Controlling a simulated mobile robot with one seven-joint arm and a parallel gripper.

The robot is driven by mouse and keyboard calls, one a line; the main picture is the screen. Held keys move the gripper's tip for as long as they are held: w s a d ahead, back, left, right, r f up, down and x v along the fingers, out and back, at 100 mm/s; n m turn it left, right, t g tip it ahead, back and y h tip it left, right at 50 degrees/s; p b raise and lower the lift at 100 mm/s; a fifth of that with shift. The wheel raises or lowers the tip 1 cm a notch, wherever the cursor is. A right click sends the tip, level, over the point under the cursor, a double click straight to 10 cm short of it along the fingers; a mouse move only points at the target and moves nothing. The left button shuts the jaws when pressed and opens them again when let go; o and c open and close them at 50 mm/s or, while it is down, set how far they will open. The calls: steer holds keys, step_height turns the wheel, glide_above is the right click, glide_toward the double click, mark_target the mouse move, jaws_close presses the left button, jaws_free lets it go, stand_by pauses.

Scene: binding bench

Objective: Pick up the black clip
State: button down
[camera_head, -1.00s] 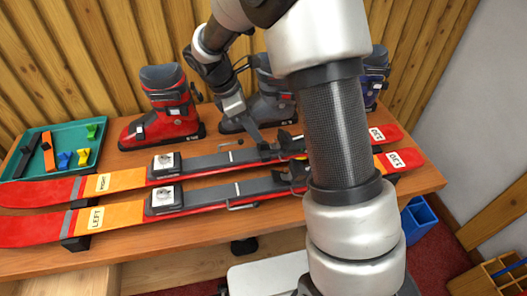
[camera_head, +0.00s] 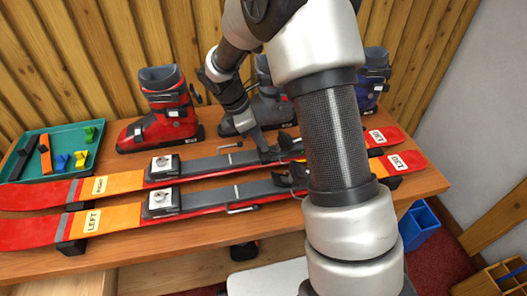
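A long black piece (camera_head: 24,157), which may be the black clip, lies at the left of the teal tray (camera_head: 68,175); I cannot tell its exact form. My gripper (camera_head: 264,152) points down over the far ski (camera_head: 122,183), at the dark binding part near its middle, well to the right of the tray. Its fingertips are too small and dark against the binding to tell whether they are open or shut, or whether they touch anything.
The tray also holds an orange piece (camera_head: 44,154) and small blue, yellow and green clips. The near ski (camera_head: 120,216) lies parallel in front. A red boot (camera_head: 165,120), a grey boot (camera_head: 262,108) and a blue boot (camera_head: 374,80) stand behind. My arm hides part of the skis.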

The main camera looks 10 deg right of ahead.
step_height(320, 180, up, 16)
steer(key=p, duration=0.8)
stand_by(0.8)
